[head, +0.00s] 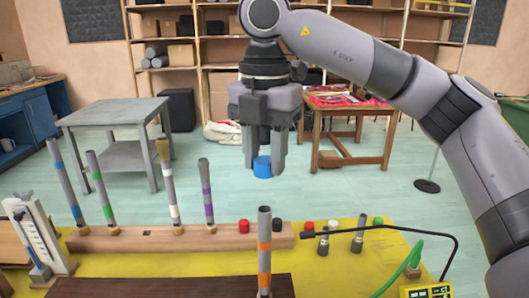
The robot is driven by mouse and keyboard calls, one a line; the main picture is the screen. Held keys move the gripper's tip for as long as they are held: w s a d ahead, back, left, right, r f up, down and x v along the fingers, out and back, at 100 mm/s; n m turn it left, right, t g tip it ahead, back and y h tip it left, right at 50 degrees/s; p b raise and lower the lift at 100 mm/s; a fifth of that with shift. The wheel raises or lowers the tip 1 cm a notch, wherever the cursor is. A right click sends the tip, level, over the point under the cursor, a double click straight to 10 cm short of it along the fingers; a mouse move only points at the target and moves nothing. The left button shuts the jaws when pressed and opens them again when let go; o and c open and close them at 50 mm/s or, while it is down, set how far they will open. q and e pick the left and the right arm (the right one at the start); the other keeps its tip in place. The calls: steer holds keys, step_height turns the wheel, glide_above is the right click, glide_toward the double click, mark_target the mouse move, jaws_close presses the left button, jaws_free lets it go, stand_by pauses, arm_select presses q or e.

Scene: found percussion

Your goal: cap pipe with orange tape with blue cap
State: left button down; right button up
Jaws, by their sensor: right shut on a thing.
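My right gripper (265,160) points down and is shut on the blue cap (262,168), holding it in the air. The grey pipe with orange tape (264,248) stands upright at the front middle, its top end bare. The cap is above the pipe's top in the picture, apart from it; how far it is in depth, I cannot tell. My left gripper is out of view.
Several taped pipes, such as the purple-taped one (207,193), stand in a wooden block (150,239) on the yellow table (200,262). Red and black caps (244,226) lie behind. A black lamp-like arm (440,236) and green cable are at right.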

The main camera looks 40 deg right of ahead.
mark_target(265, 208)
steer(key=shift+f+b, duration=2.15)
steer(key=shift+f, duration=0.75)
steer(key=shift+f, duration=0.15)
steer(key=shift+f+b, duration=0.35)
steer(key=shift+b, duration=0.1)
steer(key=shift+f+b, duration=0.85)
steer(key=shift+f, duration=0.25)
steer(key=o, duration=1.1)
steer(key=shift+r, duration=0.1)
steer(key=shift+r+p, duration=1.05)
steer(key=shift+r, duration=2.5)
